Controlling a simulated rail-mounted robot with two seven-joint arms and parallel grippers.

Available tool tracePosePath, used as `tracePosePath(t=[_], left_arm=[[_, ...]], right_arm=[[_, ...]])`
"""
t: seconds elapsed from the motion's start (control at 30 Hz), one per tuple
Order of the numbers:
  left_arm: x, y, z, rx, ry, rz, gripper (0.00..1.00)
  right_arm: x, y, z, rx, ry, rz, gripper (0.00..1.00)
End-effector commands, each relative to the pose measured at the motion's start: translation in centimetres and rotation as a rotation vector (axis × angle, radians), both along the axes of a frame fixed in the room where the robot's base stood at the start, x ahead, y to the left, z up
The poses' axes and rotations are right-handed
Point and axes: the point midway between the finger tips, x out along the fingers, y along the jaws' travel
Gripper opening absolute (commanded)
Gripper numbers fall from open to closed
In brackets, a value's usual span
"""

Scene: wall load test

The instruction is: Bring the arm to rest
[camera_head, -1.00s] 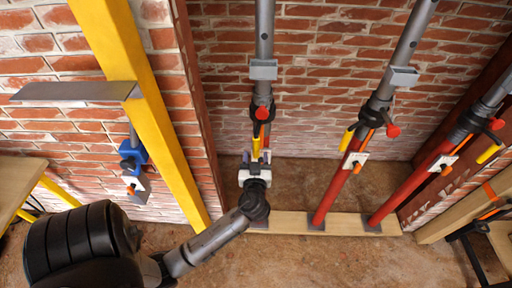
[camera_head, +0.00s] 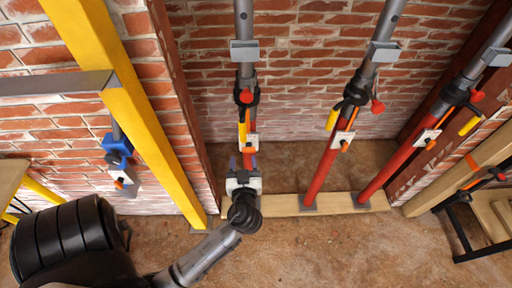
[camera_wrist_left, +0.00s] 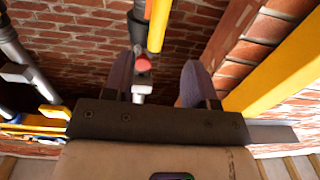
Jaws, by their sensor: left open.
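My left gripper (camera_head: 243,164) is open, at the lower part of the leftmost red and grey prop (camera_head: 245,75). In the left wrist view its two dark fingers (camera_wrist_left: 158,82) stand apart. The prop's yellow handle (camera_wrist_left: 158,25), a red knob (camera_wrist_left: 143,63) and a pale fitting show between or beyond them; I cannot tell whether anything touches. My gripper hides the prop's foot in the head view. My right gripper is in neither view.
Two more props (camera_head: 330,150) (camera_head: 405,150) stand to the right on a wooden plank (camera_head: 335,203). A yellow post (camera_head: 135,110) with a grey bracket (camera_head: 60,84) stands left, with a blue clamp (camera_head: 117,150) beside it. A brick wall (camera_head: 300,60) is behind. Brown floor (camera_head: 330,245) is clear in front.

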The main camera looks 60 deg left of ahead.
Motion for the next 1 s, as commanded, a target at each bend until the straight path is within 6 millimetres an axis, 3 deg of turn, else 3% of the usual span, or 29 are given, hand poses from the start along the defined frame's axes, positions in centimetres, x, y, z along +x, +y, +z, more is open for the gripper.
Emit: tracePosePath(t=[0.43,0.57,0.7,0.87,1.0], left_arm=[[0.0,0.0,0.0,0.025,0.043,0.000,0.52],[-0.5,0.3,-0.3,0.083,0.194,0.031,0.52],[-1.2,0.3,-2.9,0.017,0.452,0.026,0.52],[-1.5,-2.3,-6.2,-0.171,0.721,-0.152,0.52],[-1.6,-6.3,-7.9,-0.298,0.880,-0.416,0.52]], right_arm=[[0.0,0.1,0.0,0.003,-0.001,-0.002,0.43],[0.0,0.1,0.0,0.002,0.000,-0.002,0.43],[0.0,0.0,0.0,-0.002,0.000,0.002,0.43],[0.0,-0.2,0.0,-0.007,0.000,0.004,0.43],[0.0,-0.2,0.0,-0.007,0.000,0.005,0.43]])
